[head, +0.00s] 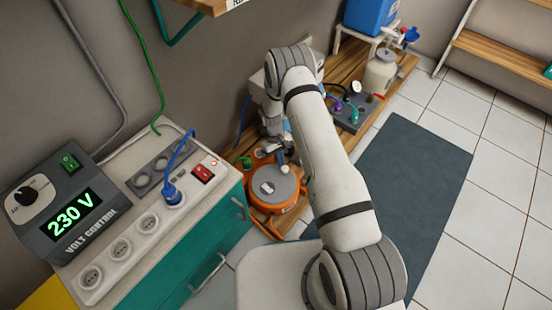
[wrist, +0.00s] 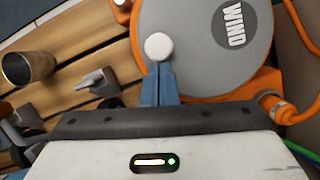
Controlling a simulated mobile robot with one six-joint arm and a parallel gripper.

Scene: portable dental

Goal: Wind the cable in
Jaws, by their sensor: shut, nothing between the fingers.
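The orange cable reel (head: 276,206) sits on the low wooden platform beside the teal cabinet. Its grey disc (wrist: 200,62), marked WIND, fills the upper middle of the wrist view, with a round white knob (wrist: 158,46) near its left edge. My gripper (wrist: 160,70) is shut, and its blue fingertips sit right at the near side of the knob. Nothing shows between the fingers; I cannot tell whether they touch the knob. In the head view my gripper (head: 287,158) is just above the reel's far side. An orange cable (head: 264,229) shows at the reel's near side.
A teal cabinet (head: 218,237) with a socket strip, blue plug (head: 173,195) and red switch (head: 203,172) stands left of the reel. A metal cup (wrist: 28,66) and grey fittings lie left of the reel. A dark mat (head: 405,180) covers clear floor at right.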

